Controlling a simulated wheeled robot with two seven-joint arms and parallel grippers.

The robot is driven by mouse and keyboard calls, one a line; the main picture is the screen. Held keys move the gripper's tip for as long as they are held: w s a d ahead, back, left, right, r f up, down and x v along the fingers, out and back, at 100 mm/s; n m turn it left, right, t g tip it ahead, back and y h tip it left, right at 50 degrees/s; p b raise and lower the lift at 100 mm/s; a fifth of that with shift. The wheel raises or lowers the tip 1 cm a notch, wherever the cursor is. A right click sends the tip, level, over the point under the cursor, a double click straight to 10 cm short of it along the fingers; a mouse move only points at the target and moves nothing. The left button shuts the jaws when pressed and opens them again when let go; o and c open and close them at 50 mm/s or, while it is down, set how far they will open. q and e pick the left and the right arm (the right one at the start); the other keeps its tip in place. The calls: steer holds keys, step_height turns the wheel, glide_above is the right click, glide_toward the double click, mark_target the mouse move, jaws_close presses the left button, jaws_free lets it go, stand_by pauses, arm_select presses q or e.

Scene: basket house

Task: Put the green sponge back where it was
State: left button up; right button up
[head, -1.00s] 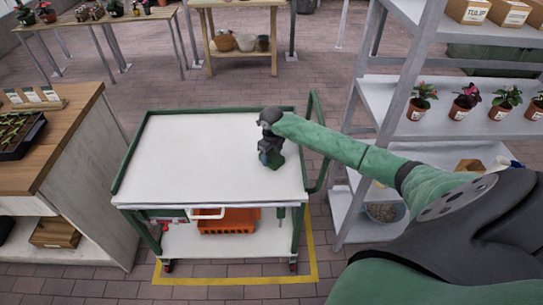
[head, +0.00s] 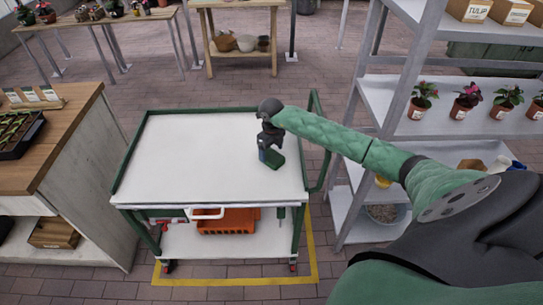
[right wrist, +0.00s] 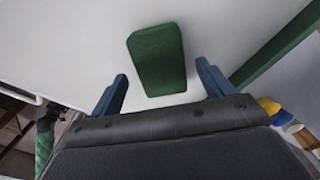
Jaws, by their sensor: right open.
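The green sponge (head: 277,159) is a dark green block on the white top of the cart (head: 200,150), near its right side. In the right wrist view the sponge (right wrist: 157,58) lies just ahead of the fingertips, in line with the gap between them. My right gripper (head: 266,154) is open, with its blue fingers apart and nothing gripped between them. In the head view it hides part of the sponge. My left gripper does not show clearly in any view.
An orange crate (head: 228,221) sits on the cart's lower shelf. A grey shelf rack with potted plants (head: 461,100) stands at right, and a wooden-topped counter (head: 70,120) at left. The rest of the cart top is clear.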

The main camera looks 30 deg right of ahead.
mark_target(272, 156)
arm_select(q)
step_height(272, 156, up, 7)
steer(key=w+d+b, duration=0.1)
steer(key=b, duration=0.1)
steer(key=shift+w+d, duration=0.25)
arm_select(e)
step_height(272, 156, up, 9)
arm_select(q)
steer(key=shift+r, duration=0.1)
arm_select(e)
steer(key=shift+f, duration=0.1)
